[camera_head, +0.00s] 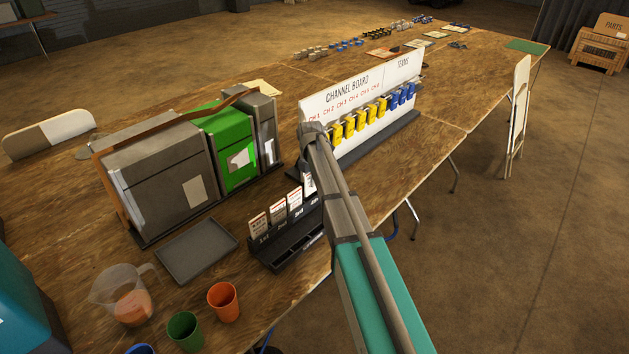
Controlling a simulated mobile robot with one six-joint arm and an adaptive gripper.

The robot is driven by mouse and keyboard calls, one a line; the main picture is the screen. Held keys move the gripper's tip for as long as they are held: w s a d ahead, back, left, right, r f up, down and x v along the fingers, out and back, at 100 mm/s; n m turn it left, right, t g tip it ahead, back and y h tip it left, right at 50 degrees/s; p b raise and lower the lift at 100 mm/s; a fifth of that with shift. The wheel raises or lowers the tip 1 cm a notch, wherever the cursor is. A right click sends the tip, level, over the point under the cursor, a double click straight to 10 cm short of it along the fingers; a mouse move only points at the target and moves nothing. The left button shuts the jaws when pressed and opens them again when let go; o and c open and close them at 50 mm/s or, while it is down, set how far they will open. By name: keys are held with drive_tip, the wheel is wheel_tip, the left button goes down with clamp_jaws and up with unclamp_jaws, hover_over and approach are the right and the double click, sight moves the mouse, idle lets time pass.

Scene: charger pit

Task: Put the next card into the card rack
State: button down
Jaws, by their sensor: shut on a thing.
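The black card rack (284,252) stands on the near part of the table, with slot labels along its front. White cards with red print stand upright in it, such as the leftmost card (258,223), a second card (278,211) and a third card (295,200). Another white card (308,184) shows at the rack's right end, partly hidden behind my arm. I cannot tell whether it is seated or held. My arm reaches from the lower right over the rack's right end.
A channel board (345,95) with yellow and blue tags stands just behind the rack. Grey and green cases (230,150) stand to the left. A dark tray (197,250), a jug (128,295), an orange cup (223,302) and a green cup (185,331) occupy the front left.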

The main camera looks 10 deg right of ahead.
drive_tip(key=shift+f+b, duration=1.15)
drive_tip(key=shift+f, duration=0.2)
drive_tip(key=c, duration=0.7)
unclamp_jaws()
